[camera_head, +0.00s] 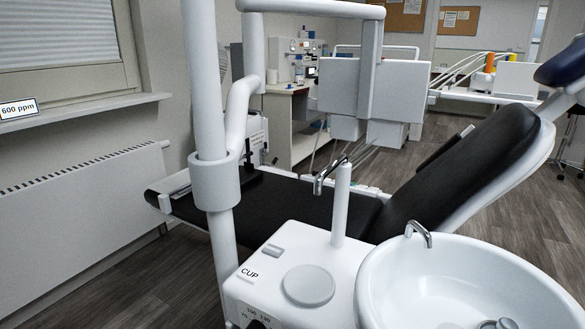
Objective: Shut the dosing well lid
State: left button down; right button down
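A white dental unit (247,290) stands at the bottom centre, beside the spittoon bowl. A round pale disc (308,285) lies flat on its top, and a small grey raised piece (272,250) sits behind and left of it. Neither carries a readable name, so I cannot tell which, if either, is the dosing well lid. The word CUP is printed on the top's left side. A partly cut-off numbered dial or label (258,315) shows on the front face. Neither of my grippers is in view.
A curved metal spout on a white post (341,205) rises behind the disc. The white spittoon bowl (385,290) is at right. A thick white pole (205,90) stands left, before the black dental chair (300,205). A "600 ppm" card (18,110) is at the windowsill.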

aim_at(313, 90)
jog(key=i+j+z, duration=0.1)
jog(key=j, duration=0.3)
jog(key=i+j+z, duration=0.1)
jog(key=j, duration=0.35)
jog(key=i+j+z, duration=0.1)
jog(key=i+j, duration=0.15)
jog(key=j, duration=0.2)
jog(key=i+j+z, duration=0.1)
jog(key=j, duration=0.3)
jog(key=i+j+z, duration=0.1)
jog(key=j, duration=0.35)
jog(key=i+j+z, duration=0.25)
jog(key=i+j, duration=0.25)
jog(key=j, duration=0.2)
jog(key=i+j+z, duration=0.3)
jog(key=i+j, duration=0.25)
jog(key=i, duration=0.1)
